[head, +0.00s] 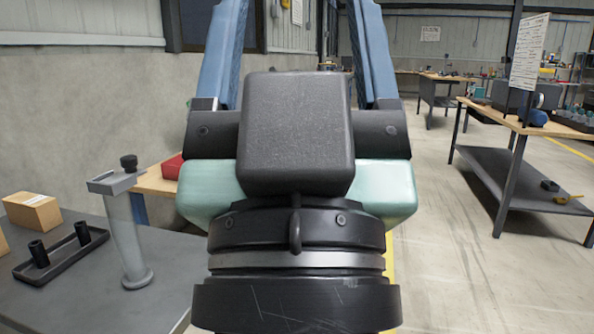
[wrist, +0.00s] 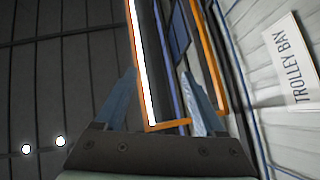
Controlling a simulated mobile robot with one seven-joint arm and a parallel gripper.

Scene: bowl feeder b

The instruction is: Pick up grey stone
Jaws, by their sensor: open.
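I cannot make out a grey stone in either view. My gripper (head: 297,22) is raised in front of the head camera, with its two blue fingers spread wide and pointing up. It also shows in the wrist view (wrist: 160,73), open, with nothing held between the fingers. The wrist view faces the ceiling and a wall, so no work surface shows there. My wrist and gripper body hide the middle of the head view.
A dark table (head: 90,292) at the left bears a cardboard box (head: 33,213), a black tray with two posts (head: 62,255) and a pale upright column (head: 124,235). A red box (head: 172,167) lies behind. A workbench (head: 530,122) stands right; floor before it is clear.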

